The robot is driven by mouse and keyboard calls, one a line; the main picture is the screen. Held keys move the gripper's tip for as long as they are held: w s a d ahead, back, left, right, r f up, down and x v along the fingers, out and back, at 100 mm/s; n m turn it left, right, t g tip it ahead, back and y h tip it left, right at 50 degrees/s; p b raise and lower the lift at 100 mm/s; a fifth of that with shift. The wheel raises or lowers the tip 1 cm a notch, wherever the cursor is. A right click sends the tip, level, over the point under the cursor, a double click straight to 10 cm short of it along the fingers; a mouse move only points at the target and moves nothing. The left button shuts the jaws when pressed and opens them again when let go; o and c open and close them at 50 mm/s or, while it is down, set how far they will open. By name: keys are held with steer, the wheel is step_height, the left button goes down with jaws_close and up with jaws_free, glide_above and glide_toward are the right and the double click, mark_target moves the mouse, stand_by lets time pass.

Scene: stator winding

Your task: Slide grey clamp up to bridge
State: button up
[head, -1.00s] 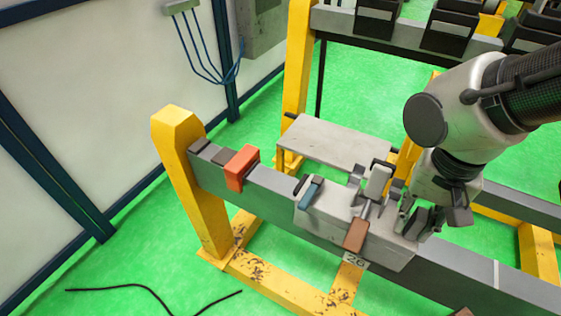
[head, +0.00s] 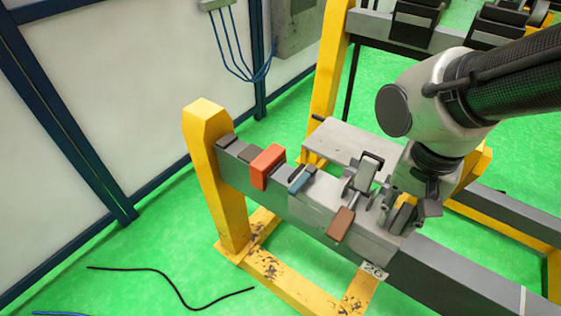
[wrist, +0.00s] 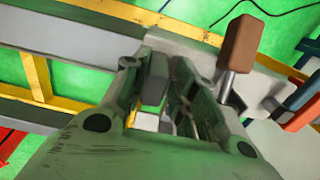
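The grey clamp (head: 330,192) is a light grey body astride the dark grey beam, with a brown handle (head: 341,224) on its near side. The brown handle also shows in the wrist view (wrist: 242,43). An orange block (head: 266,166) straddles the beam to its left, with only a small gap seen between them; I take it as the bridge, though nothing labels it. My gripper (head: 397,216) is at the clamp's right end. In the wrist view its fingers (wrist: 155,95) lie either side of a grey upright piece (wrist: 154,80); exact contact is hard to see.
The beam (head: 455,280) runs right past a "26" label and ends left at a yellow post (head: 220,180). Small grey blocks (head: 236,152) sit left of the orange block. A grey plate (head: 345,140) lies behind. A black cable (head: 150,271) is on the green floor.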

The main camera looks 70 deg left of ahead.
mark_target(368, 214)
steer(key=shift+s+a, duration=0.65)
steer(key=shift+a, duration=0.25)
steer(key=shift+s+a, duration=0.6)
steer(key=shift+a, duration=0.3)
steer(key=shift+s+a, duration=0.35)
steer(key=shift+a, duration=0.1)
steer(key=shift+w+d, duration=0.2)
steer(key=shift+d, duration=0.05)
steer(key=o, duration=0.3)
